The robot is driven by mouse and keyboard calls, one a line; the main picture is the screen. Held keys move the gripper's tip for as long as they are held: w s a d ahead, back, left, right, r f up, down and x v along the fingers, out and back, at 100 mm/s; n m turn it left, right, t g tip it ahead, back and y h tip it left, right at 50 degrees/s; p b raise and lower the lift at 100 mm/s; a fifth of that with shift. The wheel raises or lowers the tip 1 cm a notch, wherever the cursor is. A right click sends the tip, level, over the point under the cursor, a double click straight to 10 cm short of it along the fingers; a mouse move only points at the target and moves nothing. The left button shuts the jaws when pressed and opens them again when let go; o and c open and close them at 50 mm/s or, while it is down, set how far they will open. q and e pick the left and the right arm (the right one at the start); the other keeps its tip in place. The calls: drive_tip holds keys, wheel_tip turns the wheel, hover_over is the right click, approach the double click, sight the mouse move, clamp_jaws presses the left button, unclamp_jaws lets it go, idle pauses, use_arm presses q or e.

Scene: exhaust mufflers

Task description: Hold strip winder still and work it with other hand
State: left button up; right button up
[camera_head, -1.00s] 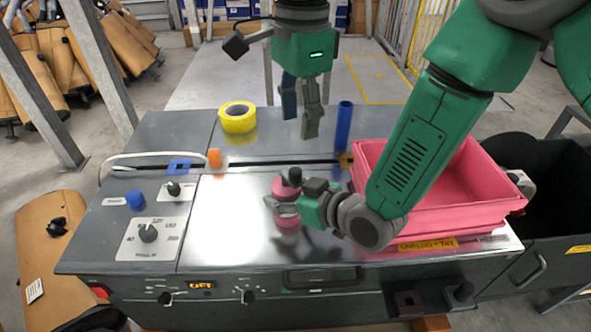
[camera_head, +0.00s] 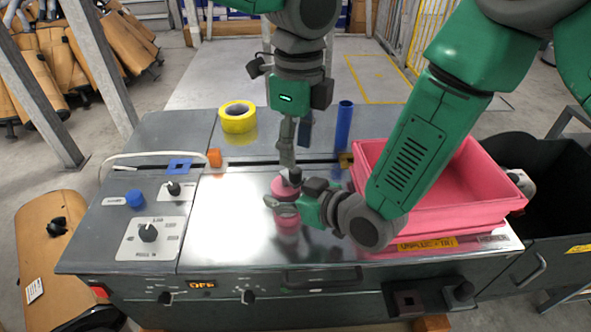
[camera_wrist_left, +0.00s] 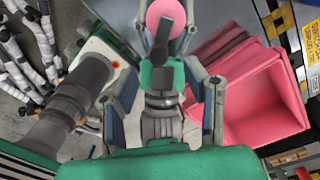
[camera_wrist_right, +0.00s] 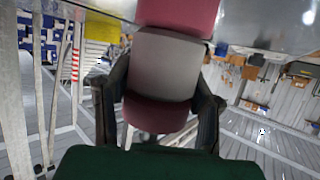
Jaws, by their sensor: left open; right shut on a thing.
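The strip winder is a pink-red spool with a dark crank knob on top, standing upright on the steel bench in the head view (camera_head: 286,220). My right gripper (camera_head: 283,207) is shut around its middle from the right. The right wrist view shows the winder (camera_wrist_right: 175,112) between the two fingers, with a grey band around it. My left gripper (camera_head: 295,158) is open and points down just above the knob. In the left wrist view the pink top (camera_wrist_left: 168,10) and dark knob lie ahead of its spread fingers (camera_wrist_left: 160,95).
Stacked pink trays (camera_head: 470,190) stand to the right. Control knobs (camera_head: 148,232) are at the left. The bench front left of the winder is clear.

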sight(296, 169)
use_arm(q)
wheel_tip(296, 169, down, 6)
drive_tip(key=shift+s+r, duration=0.1)
drive_tip(key=shift+r, duration=0.05)
clamp_jaws()
